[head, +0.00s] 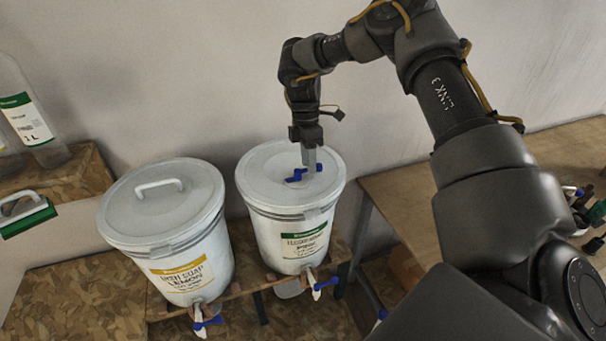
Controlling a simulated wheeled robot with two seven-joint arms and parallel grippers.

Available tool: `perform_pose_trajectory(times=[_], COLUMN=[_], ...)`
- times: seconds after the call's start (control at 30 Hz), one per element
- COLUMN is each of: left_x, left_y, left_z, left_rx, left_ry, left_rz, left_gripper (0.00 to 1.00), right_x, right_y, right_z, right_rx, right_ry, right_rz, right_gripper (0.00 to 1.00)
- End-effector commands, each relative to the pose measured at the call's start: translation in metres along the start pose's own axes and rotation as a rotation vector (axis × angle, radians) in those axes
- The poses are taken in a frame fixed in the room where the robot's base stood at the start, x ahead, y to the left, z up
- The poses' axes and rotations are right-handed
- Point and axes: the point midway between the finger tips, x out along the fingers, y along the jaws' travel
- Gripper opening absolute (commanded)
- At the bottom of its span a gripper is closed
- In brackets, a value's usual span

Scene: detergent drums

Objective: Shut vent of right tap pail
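The right tap pail (285,215) is a white drum with a green-banded label and a tap low on its front. On its lid is a blue vent lever (304,174), lying roughly left to right in the picture. My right gripper (310,168) points down at the lid, with its fingertips at the vent lever. The fingers overlap in this view, so I cannot tell their gap or whether they touch the lever. My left gripper is not in view.
The left pail (172,225), with a yellow-banded label and a handle on its lid, stands beside it on a wooden bench (75,300). A clear bottle (35,125) stands at far left. A wooden table (425,200) is at right. A pale wall is behind.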

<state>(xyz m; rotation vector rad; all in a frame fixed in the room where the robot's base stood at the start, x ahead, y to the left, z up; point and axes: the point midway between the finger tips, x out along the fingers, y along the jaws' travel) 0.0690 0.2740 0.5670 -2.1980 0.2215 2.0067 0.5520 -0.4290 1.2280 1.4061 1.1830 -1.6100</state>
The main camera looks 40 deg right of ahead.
Motion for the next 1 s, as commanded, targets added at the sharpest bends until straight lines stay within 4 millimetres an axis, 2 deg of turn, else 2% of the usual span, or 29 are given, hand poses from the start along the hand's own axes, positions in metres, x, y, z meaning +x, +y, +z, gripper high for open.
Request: perform_pose_trajectory(times=[0.13,0.27,0.3,0.63,1.0], left_x=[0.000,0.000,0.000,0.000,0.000], left_y=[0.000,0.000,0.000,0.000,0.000], left_z=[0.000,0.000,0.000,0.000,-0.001], left_rx=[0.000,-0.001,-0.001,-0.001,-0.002], left_ry=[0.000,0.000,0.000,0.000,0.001], left_rz=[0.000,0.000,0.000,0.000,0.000], left_gripper=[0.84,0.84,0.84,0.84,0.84], right_x=[0.000,0.000,0.000,-0.003,-0.026], right_y=[0.000,0.000,0.000,0.001,0.003], right_z=[0.000,0.000,0.000,-0.001,-0.001], right_rx=[0.000,-0.001,-0.001,-0.001,0.000], right_ry=[0.000,0.000,0.000,0.000,0.001], right_rz=[0.000,0.000,0.000,0.001,0.002], right_gripper=[0.36,0.53,0.54,0.54,0.54])
